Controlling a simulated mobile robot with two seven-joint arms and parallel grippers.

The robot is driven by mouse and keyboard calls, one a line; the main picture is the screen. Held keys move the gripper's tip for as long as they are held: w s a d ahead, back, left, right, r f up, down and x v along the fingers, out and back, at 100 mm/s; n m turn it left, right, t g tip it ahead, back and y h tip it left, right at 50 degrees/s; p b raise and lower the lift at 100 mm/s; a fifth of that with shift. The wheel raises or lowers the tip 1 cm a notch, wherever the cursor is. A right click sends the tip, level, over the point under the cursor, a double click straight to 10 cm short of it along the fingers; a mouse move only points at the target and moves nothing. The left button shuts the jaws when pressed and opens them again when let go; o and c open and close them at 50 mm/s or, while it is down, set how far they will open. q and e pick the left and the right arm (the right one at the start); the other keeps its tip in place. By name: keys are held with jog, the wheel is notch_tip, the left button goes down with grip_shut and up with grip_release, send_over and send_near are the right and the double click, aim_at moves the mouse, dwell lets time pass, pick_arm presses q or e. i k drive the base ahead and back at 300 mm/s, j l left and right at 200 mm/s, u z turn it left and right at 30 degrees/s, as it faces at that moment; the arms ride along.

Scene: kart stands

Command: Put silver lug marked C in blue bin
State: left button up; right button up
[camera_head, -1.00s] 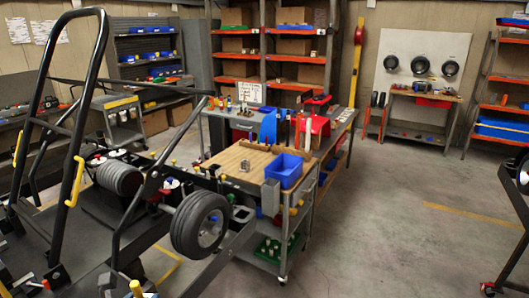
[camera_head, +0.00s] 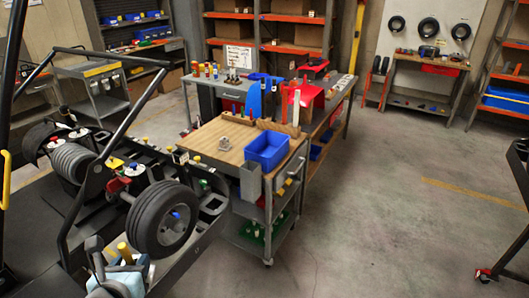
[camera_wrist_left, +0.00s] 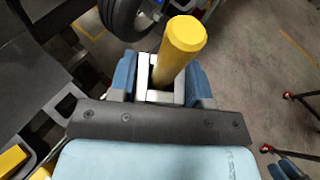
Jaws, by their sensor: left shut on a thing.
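My left gripper (camera_head: 118,272) is low at the left in the head view, beside the kart's wheel. In the left wrist view its blue fingers (camera_wrist_left: 161,84) are shut on a silver squarish lug (camera_wrist_left: 143,72). A thick yellow post (camera_wrist_left: 181,50) rises at the lug; I cannot tell if the lug is around it or beside it. No letter on the lug is readable. The blue bin (camera_head: 283,151) stands on the wooden-topped cart, apart from the gripper, and looks empty. A blue finger-like part (camera_wrist_left: 286,169) at the lower right of the wrist view may be my right gripper; its jaws are unclear.
Another small silver piece (camera_head: 224,143) lies on the wooden cart top (camera_head: 203,141). The kart wheel (camera_head: 164,218) and dark frame bars are between the left gripper and the cart. A grey box (camera_head: 251,184) hangs on the cart's side.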

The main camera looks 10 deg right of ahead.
aim_at(272, 152)
jog(key=i+l, duration=0.3)
jog(key=i+l+u, duration=0.15)
jog(key=i+l, duration=0.45)
jog(key=l, duration=0.2)
jog(key=i+l+u, duration=0.15)
jog(key=i+l, duration=0.4)
jog(key=l, duration=0.25)
jog(key=i+l+u, duration=0.15)
jog(key=i+l, duration=0.4)
jog(key=l, duration=0.3)
jog(key=i+l+u, duration=0.15)
jog(key=i, duration=0.3)
jog(key=i+l+u, duration=0.1)
jog(key=i+l, duration=0.3)
